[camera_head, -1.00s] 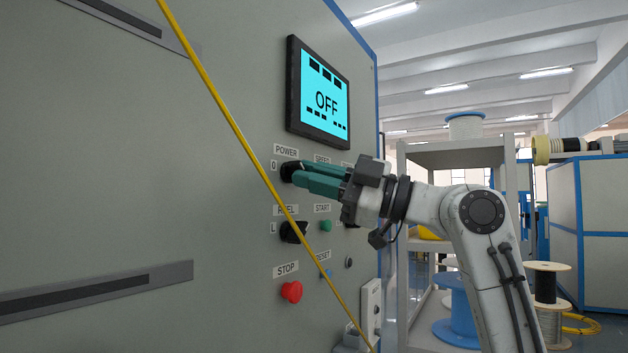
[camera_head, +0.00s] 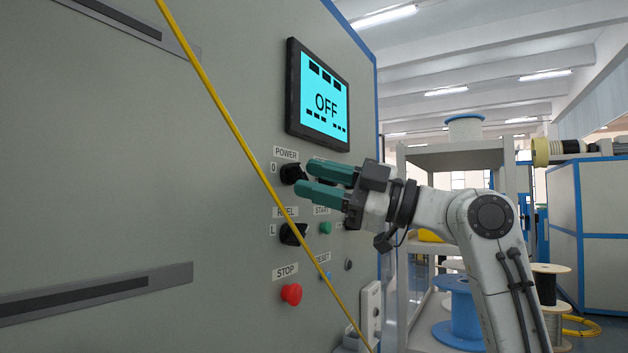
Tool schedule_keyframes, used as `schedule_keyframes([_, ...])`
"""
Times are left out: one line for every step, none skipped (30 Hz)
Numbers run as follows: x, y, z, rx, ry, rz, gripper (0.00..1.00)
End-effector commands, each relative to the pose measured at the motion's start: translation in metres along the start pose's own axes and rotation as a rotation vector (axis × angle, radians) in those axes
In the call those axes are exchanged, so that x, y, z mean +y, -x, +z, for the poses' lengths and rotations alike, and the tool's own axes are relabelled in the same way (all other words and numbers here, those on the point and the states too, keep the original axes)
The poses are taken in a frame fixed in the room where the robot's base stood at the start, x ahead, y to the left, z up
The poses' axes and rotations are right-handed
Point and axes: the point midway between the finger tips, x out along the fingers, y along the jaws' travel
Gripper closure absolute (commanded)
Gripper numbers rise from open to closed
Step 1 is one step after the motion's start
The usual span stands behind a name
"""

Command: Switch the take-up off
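The take-up cabinet (camera_head: 150,190) is a large grey panel filling the left. Its screen (camera_head: 324,95) is lit cyan and reads OFF. The black POWER knob (camera_head: 291,173) sits below the screen, beside the 0 mark. My gripper (camera_head: 309,178) has two green fingers, spread apart with a gap between them. The fingertips are just right of the POWER knob, apart from it, with nothing between them. The fingers hide the SPEED label and part of the panel behind them.
The black REEL knob (camera_head: 293,233), green START button (camera_head: 325,228) and red STOP button (camera_head: 291,294) lie below. A yellow cable (camera_head: 235,127) runs diagonally in front of the panel. A shelf rack (camera_head: 455,157) and blue spool (camera_head: 459,300) stand to the right.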

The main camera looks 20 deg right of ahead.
Motion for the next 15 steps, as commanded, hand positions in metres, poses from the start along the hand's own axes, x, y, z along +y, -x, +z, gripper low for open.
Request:
schedule_keyframes([0.001, 0.009, 0.001, -0.002, 0.000, 0.003, 0.62])
schedule_keyframes([0.001, 0.014, 0.001, -0.002, 0.000, 0.004, 0.62])
schedule_keyframes([0.001, 0.022, 0.001, -0.001, 0.001, 0.004, 0.62])
schedule_keyframes([0.001, 0.027, 0.001, -0.002, 0.001, 0.004, 0.62])
schedule_keyframes([0.001, 0.034, 0.002, -0.003, 0.000, 0.004, 0.62])
schedule_keyframes([0.001, 0.042, 0.001, -0.002, 0.000, 0.005, 0.62])
schedule_keyframes([0.001, 0.048, 0.001, -0.002, 0.001, 0.005, 0.62])
schedule_keyframes([0.000, 0.053, 0.001, -0.002, 0.001, 0.003, 0.62])
schedule_keyframes([0.000, 0.061, 0.001, -0.002, 0.000, 0.003, 0.62])
schedule_keyframes([0.001, 0.066, 0.001, -0.002, 0.000, 0.004, 0.62])
schedule_keyframes([0.000, 0.071, 0.001, -0.003, 0.000, 0.004, 0.62])
schedule_keyframes([0.000, 0.077, 0.001, -0.002, 0.000, 0.002, 0.62])
schedule_keyframes([0.000, 0.081, 0.001, -0.002, 0.000, 0.002, 0.62])
schedule_keyframes([0.000, 0.085, 0.001, -0.001, 0.000, 0.003, 0.62])
schedule_keyframes([0.000, 0.089, 0.001, -0.001, 0.000, 0.002, 0.62])
